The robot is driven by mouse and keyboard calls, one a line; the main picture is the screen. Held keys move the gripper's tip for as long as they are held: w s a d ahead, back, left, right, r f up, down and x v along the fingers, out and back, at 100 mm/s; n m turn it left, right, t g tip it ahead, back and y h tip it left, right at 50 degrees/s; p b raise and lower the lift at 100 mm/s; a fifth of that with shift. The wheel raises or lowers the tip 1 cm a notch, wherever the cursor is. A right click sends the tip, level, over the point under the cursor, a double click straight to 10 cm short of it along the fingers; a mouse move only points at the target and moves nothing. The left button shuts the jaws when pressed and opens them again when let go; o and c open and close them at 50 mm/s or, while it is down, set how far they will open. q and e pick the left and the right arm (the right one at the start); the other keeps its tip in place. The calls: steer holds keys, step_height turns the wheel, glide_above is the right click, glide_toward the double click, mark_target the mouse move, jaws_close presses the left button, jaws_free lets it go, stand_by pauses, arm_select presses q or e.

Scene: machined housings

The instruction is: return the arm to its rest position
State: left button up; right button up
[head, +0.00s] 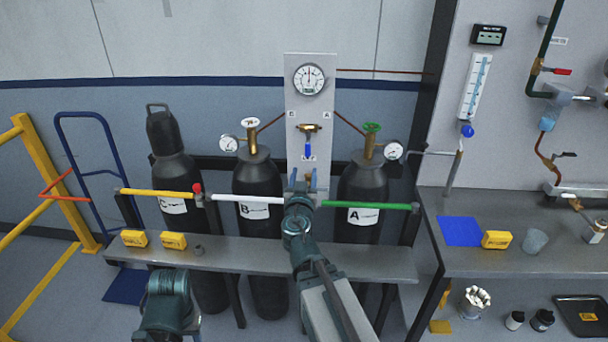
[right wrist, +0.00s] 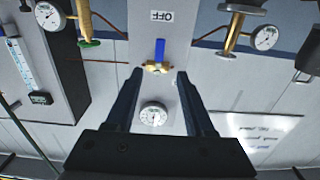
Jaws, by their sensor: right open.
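My right gripper (head: 303,180) is at the end of my arm reaching up from the bottom centre of the head view, in front of the lower part of a grey upright panel (head: 297,100). In the right wrist view the right gripper (right wrist: 160,82) is open and empty, its two dark fingers apart. Beyond the fingertips is a brass valve (right wrist: 158,67) with a blue lever (right wrist: 160,50) pointing towards an OFF label. In the head view the lever (head: 308,150) hangs down, just above the gripper. A link of my left arm shows at bottom left; its gripper is out of view.
Black cylinders C (head: 175,180), B (head: 257,180) and A (head: 362,190) stand behind a metal shelf (head: 260,255). A green bar (head: 365,205) and a white bar (head: 247,199) cross beside my arm. A bench (head: 520,262) with a blue mat (head: 460,231) is at right.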

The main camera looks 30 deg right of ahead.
steer(key=shift+s, duration=0.1)
steer(key=s+a+f+n+g+y, duration=0.1)
steer(key=s+a+f+g+y, duration=0.1)
steer(key=s+a+f+g, duration=0.4)
steer(key=s+a+f+n+g+y, duration=0.1)
steer(key=s+a+f+n+g, duration=0.15)
steer(key=a+f, duration=0.6)
steer(key=s+a+f+n+g+y, duration=0.2)
steer(key=s+a+f+n+g, duration=0.1)
steer(key=s+a, duration=0.3)
steer(key=s+a+f+n+g+y, duration=0.3)
steer(key=s+a, duration=0.3)
steer(key=a, duration=0.2)
steer(key=shift+s+a+f+n+g, duration=0.2)
steer(key=shift+s+f+n+g, duration=0.2)
steer(key=shift+f, duration=0.25)
